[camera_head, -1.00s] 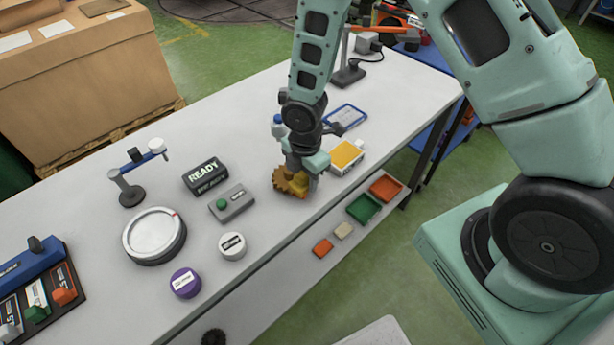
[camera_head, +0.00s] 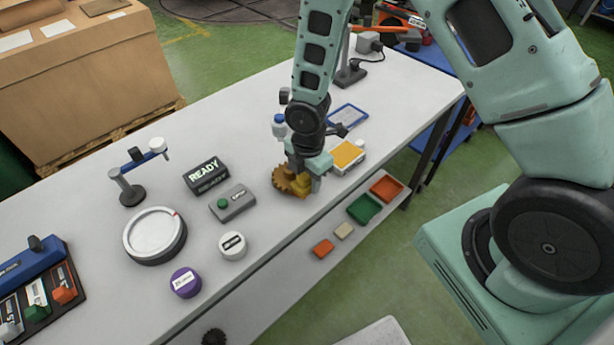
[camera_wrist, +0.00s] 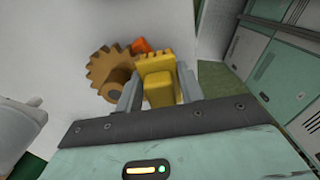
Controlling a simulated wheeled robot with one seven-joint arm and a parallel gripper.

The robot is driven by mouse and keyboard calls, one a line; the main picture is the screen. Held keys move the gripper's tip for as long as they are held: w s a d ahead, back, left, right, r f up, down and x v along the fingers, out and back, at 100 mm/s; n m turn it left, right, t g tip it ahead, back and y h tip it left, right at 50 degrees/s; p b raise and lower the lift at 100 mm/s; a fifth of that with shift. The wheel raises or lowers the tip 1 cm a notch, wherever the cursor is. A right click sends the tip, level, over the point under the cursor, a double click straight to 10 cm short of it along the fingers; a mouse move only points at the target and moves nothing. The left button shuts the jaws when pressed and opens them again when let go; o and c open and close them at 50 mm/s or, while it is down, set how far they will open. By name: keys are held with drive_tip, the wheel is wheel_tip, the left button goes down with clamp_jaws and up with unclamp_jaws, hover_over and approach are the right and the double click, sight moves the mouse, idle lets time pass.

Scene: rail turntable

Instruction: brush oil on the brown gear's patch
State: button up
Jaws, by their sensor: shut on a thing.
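The brown gear (camera_head: 282,180) lies near the front edge of the white table. It also shows in the wrist view (camera_wrist: 103,75), with a round hub. My gripper (camera_head: 304,184) is low over the table, just right of the gear. It is shut on a yellow notched block (camera_wrist: 158,78), the visible part of what it holds. The block is right beside the gear; I cannot tell whether they touch. A small orange-red piece (camera_wrist: 141,46) shows between gear and block. I cannot make out the gear's patch for certain, nor any bristles.
A round white-topped turntable (camera_head: 154,232), a READY display (camera_head: 206,174), a grey box with a green button (camera_head: 233,203), a white tin (camera_head: 232,245) and a purple tin (camera_head: 185,283) stand to the left. A yellow-and-white box (camera_head: 347,156) is close on the right. Coloured trays (camera_head: 363,208) lie on the lower shelf.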

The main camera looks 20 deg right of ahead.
drive_tip(key=shift+w+a+p, duration=0.15)
drive_tip(key=shift+w+p, duration=0.15)
drive_tip(key=shift+w, duration=0.15)
idle(3.1)
drive_tip(key=shift+s, duration=0.45)
idle(0.4)
drive_tip(key=shift+d+r+p, duration=0.2)
drive_tip(key=shift+r+p, duration=2.7)
drive_tip(key=shift+r, duration=0.7)
drive_tip(key=shift+f, duration=0.1)
